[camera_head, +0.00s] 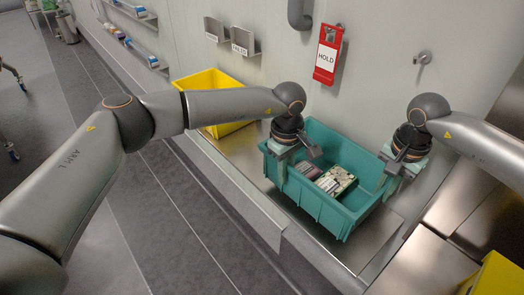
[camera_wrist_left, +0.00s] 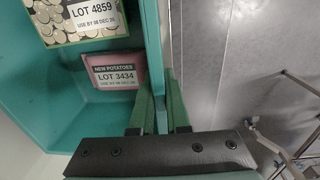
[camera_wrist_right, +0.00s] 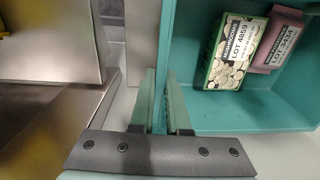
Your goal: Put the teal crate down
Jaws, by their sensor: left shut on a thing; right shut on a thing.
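The teal crate (camera_head: 318,207) is upright above or on a steel ledge; I cannot tell whether its base touches. My left gripper (camera_head: 282,168) is shut on its left wall, and the fingers also grip that wall in the left wrist view (camera_wrist_left: 165,110). My right gripper (camera_head: 396,176) is shut on the opposite wall, also seen in the right wrist view (camera_wrist_right: 163,105). Inside lie a green-edged carton marked LOT 4859 (camera_wrist_right: 236,50) and a pink New Potatoes carton marked LOT 3434 (camera_wrist_left: 113,72).
A yellow bin (camera_head: 213,84) stands on the ledge behind left. A red HOLD tag (camera_head: 327,55) hangs on the wall behind the crate. Another yellow container (camera_head: 497,277) is at the lower right. Bare steel ledge (camera_head: 240,146) lies between the yellow bin and the crate.

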